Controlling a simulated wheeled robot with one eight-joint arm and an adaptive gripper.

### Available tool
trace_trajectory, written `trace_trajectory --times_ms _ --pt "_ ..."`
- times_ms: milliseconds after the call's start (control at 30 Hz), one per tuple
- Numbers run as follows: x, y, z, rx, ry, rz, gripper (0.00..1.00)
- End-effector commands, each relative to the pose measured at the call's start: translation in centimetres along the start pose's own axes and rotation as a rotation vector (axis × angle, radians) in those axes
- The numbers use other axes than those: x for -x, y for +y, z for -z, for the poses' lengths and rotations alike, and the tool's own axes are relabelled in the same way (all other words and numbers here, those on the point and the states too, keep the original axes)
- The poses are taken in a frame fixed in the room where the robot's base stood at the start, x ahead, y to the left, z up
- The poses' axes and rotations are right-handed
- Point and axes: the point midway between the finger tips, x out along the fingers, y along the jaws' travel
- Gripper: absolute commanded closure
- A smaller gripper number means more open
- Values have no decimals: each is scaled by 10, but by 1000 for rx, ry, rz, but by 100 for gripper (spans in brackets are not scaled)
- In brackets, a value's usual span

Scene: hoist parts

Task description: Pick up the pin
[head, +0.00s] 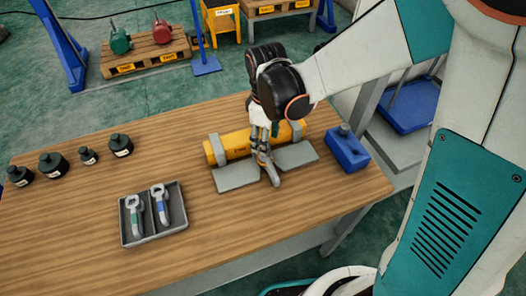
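My gripper (269,168) points down at the front side of a yellow cylinder (237,146), over the gap between two grey plates. The cylinder lies on its side in grey end brackets, and my gripper and wrist hide part of its middle. The fingers look close together, but whether they are open, shut or holding something is too small to tell. I cannot make out a separate pin; it may be hidden by the gripper or too small to see. A grey tray (126,229) to the left holds two grey hook-like parts, one with a green mark (135,216) and one with a blue mark (160,205).
A blue block (347,150) stands right of the cylinder. Several black knobbed weights (121,146) stand at the table's left. The wooden table (90,200) is clear between them and the tray. Pallets (150,55) and a yellow stand (221,20) are on the floor behind.

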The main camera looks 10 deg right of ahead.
Motion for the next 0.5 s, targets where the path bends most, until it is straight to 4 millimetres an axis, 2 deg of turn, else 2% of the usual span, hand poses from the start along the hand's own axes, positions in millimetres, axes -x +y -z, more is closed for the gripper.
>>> trace_trajectory --times_ms 300,500 --pt "-41 4 1 -1 0 0 50" --pt "-50 4 1 -1 0 0 50"
